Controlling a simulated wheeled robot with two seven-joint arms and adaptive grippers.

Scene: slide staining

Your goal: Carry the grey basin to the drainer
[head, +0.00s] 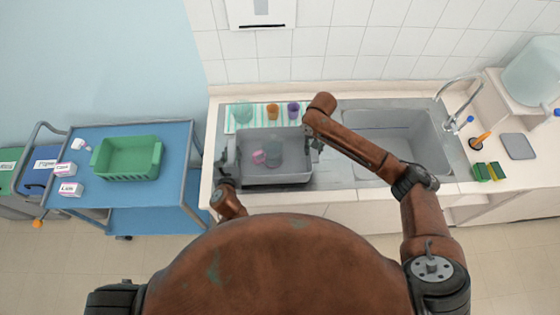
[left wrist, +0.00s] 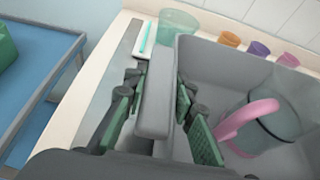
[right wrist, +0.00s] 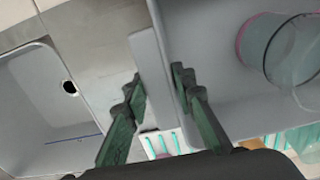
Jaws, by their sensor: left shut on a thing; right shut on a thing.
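The grey basin (head: 290,179) is above or on the metal drainer (head: 338,172) left of the sink; I cannot tell if it touches. A clear jug with a pink handle (left wrist: 250,117) is inside the basin. My left gripper (head: 230,163) is shut on the basin's left end wall, one finger on each side in the left wrist view (left wrist: 157,95). My right gripper (head: 312,137) is shut on the opposite end wall, which passes between its fingers in the right wrist view (right wrist: 158,88). The basin looks about level.
A striped cloth (head: 257,127) behind the basin holds an orange cup (head: 272,111), a purple cup (head: 293,110) and a green beaker (head: 242,112). The empty sink (head: 385,135) is to the right. A blue trolley (head: 125,195) with a green crate (head: 127,172) stands left.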

